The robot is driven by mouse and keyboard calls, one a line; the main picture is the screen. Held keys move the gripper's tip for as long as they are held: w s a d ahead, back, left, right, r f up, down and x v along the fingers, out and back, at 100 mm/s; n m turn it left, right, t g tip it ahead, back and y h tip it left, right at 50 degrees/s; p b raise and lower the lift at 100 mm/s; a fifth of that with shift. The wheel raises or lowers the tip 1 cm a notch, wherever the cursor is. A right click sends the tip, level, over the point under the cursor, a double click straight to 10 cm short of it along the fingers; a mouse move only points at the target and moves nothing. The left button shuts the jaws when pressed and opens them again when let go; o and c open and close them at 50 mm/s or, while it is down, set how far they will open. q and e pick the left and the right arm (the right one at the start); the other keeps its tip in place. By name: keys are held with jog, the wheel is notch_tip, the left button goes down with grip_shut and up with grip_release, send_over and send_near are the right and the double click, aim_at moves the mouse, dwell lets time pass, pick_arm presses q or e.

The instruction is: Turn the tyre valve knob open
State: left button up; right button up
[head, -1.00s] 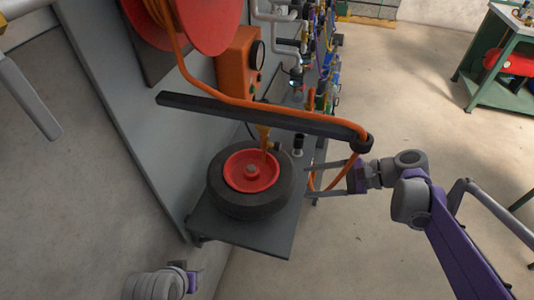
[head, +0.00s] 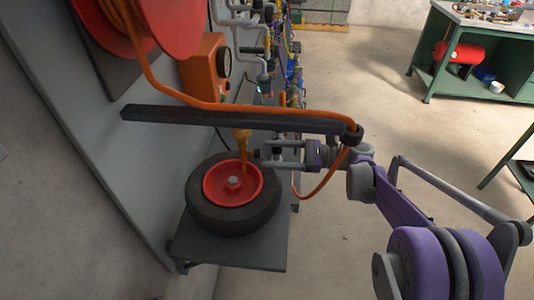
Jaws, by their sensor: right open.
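The tyre (head: 208,215) with its red hub (head: 215,187) lies flat on a grey shelf. A yellow-orange fitting (head: 242,135) stands upright over the hub, its lower end reaching the red rim. I cannot clearly tell which part is the valve knob. A small dark knob-like shape shows close to the fingertips, partly hidden. My right gripper (head: 268,154) is open and level, pointing left, just right of the yellow-orange fitting and above the tyre's far right edge. I cannot tell whether its fingers touch anything. My left gripper is out of view.
A dark bar (head: 220,118) crosses above the tyre, carrying an orange hose (head: 170,98) that loops down by my right wrist. An orange box with a gauge (head: 205,68) and several pipes stand behind. A green workbench (head: 433,55) is at upper right; open floor lies between.

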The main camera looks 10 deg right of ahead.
jog(key=shift+x, duration=0.9)
grip_shut()
